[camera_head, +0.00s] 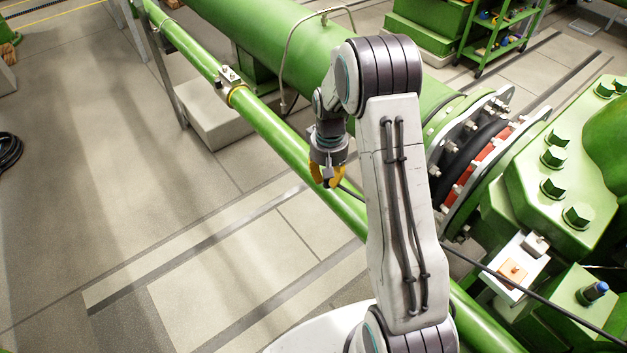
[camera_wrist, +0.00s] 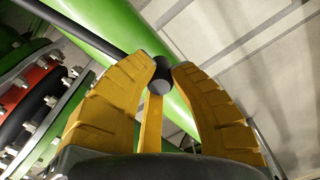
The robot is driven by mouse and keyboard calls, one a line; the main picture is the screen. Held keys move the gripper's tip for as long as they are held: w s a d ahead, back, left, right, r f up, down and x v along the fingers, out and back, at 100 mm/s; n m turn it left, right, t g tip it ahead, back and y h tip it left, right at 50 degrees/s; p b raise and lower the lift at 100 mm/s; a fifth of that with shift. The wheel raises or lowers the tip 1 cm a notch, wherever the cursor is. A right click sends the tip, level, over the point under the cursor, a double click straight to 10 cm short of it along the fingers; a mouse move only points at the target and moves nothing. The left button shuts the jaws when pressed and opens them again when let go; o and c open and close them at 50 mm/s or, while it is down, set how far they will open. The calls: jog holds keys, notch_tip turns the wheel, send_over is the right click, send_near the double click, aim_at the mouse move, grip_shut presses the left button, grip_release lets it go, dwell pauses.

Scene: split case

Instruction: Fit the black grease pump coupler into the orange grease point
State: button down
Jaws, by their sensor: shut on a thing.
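My gripper (camera_head: 328,181) has yellow fingers and hangs in the air near the thin green pipe in the head view. In the wrist view its fingertips (camera_wrist: 163,70) are shut on the black grease pump coupler (camera_wrist: 160,76), a short dark cylinder with a grey end face. A black hose (camera_wrist: 105,42) runs from it to the upper left. In the head view the fingers mostly hide the coupler. The orange grease point (camera_head: 513,270) sits on a pale block at the lower right, well apart from my gripper.
The thin green pipe (camera_head: 280,155) runs diagonally by my gripper. A large bolted flange (camera_head: 470,150) and green housing (camera_head: 565,165) stand right. A blue-topped fitting (camera_head: 593,292) stands beside the pale block (camera_head: 528,255). The hose (camera_head: 500,278) crosses in front of it. The left floor is mostly clear.

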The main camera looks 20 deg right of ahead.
jog(key=s+d+r+m+p, duration=0.1)
jog(key=s+d+r+m, duration=0.15)
jog(key=d, duration=0.55)
jog(key=s+d+r+m, duration=0.2)
jog(key=d+r, duration=0.1)
jog(key=d, duration=0.6)
jog(key=s+d+r+m+p, duration=0.2)
jog(key=s+d+r+m, duration=0.3)
jog(key=s+d, duration=0.75)
jog(key=s+d+r+m+p, duration=0.1)
jog(key=s+d+r+m, duration=0.15)
jog(key=s, duration=0.65)
jog(key=s+d+r+m, duration=0.2)
jog(key=s+r+m, duration=0.15)
jog(key=s, duration=0.55)
jog(key=s+a+f+m, duration=0.2)
jog(key=a+m, duration=0.5)
jog(key=m, duration=0.9)
jog(key=shift+s+f+m, duration=0.2)
jog(key=shift+s+m, duration=0.15)
jog(key=shift+s, duration=0.25)
jog(key=shift+d, duration=0.1)
